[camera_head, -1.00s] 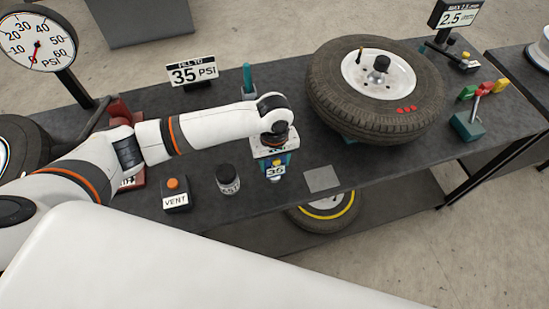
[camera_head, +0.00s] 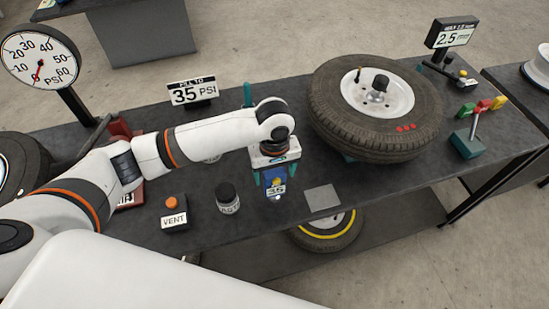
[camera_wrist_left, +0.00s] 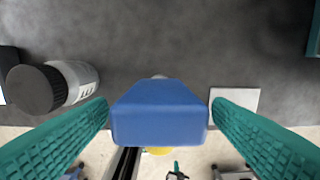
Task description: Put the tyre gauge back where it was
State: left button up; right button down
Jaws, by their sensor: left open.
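The tyre gauge seems to be the blue block (camera_head: 275,177) with a "35" label, near the table's front edge. In the left wrist view the blue block (camera_wrist_left: 160,113) sits between the teal fingers, with a narrow gap at each side. My left gripper (camera_head: 276,175) is open and points down over it. Whether the gauge rests on the table or on a holder I cannot tell. My right gripper is not in view.
A black-capped jar (camera_head: 228,198) and a vent button box (camera_head: 174,213) stand to the left. A flat grey pad (camera_head: 322,198) lies to the right. A large tyre (camera_head: 330,120) lies behind it. A "35 PSI" sign (camera_head: 193,92) and a dial (camera_head: 40,58) stand farther back.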

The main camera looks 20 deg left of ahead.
pick_arm(q)
notch_tip(320, 180, up, 8)
jog(key=shift+r+b, duration=0.2)
jog(key=shift+b, duration=0.3)
jog(key=shift+f, duration=0.1)
